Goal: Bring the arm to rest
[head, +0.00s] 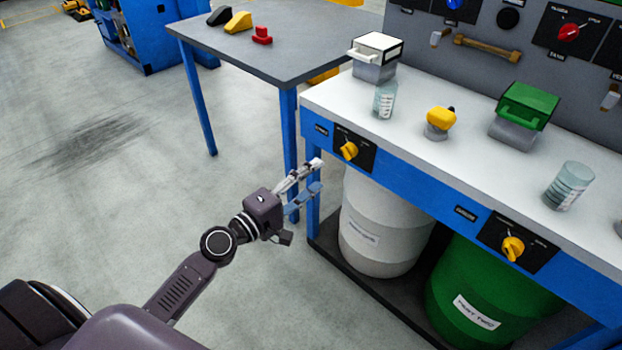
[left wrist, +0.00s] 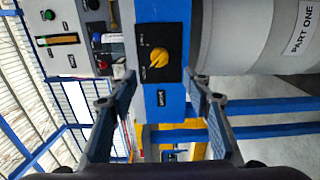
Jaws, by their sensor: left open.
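My left arm reaches in from the lower left in the head view. Its gripper (head: 310,176) is open, with nothing between the fingers, close to the left front corner of the blue-edged workbench (head: 400,175). A yellow knob (head: 348,150) on a black plate sits on the bench front, just right of the fingertips. In the left wrist view, the open fingers (left wrist: 158,92) frame the black plate and the yellow knob (left wrist: 159,58), apart from both. My right gripper is not in view.
A white drum (head: 382,230) and a green drum (head: 490,295) stand under the bench. On top are a white-lidded box (head: 373,70), beakers (head: 384,100) and a green-lidded box (head: 522,115). A grey table (head: 285,50) stands behind. The floor at left is clear.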

